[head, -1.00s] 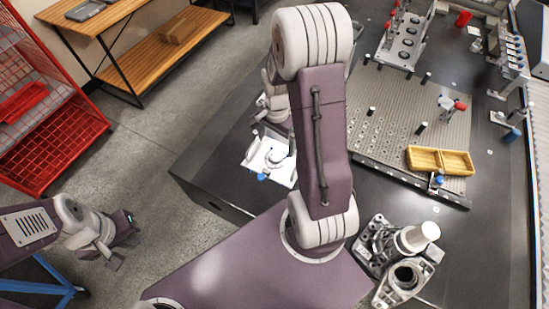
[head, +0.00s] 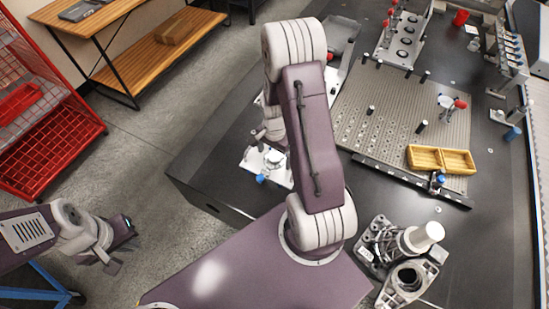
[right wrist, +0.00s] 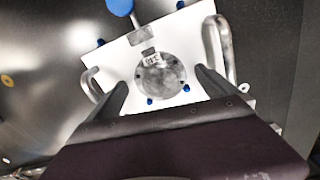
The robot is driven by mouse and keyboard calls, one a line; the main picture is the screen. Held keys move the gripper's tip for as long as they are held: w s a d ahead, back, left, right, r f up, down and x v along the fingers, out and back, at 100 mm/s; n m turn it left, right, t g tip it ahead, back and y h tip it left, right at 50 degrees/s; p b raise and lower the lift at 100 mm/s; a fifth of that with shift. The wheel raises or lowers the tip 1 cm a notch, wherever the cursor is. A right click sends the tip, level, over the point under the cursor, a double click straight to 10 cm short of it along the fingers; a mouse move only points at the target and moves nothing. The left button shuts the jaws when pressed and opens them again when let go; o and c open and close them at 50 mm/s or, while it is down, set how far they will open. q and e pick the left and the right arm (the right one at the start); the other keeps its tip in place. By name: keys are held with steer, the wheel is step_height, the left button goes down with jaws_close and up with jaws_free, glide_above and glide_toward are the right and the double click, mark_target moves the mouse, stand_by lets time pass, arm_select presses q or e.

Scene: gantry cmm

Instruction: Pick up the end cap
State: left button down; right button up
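The end cap appears to be the round grey metal disc (right wrist: 160,76) with small holes, lying on a white plate (right wrist: 118,62) in the right wrist view. My right gripper (right wrist: 161,79) is open, with a finger on each side of the disc and gaps between. Its height above the disc is hard to tell. In the head view, the plate (head: 250,159) lies on the dark table, and my right arm partly hides it and the gripper. My left gripper (head: 116,250) hangs over the floor at the left, away from the table; its fingers are unclear.
Metal handles (right wrist: 226,48) and blue knobs edge the plate. A perforated board (head: 395,120) with posts and a yellow two-part tray (head: 440,159) stand to the right. Metal housings (head: 405,282) stand near my base. A red rack (head: 45,140) is at the far left.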

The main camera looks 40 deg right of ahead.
steer(key=c, duration=1.6)
steer(key=shift+o, duration=0.2)
steer(key=shift+r, duration=0.1)
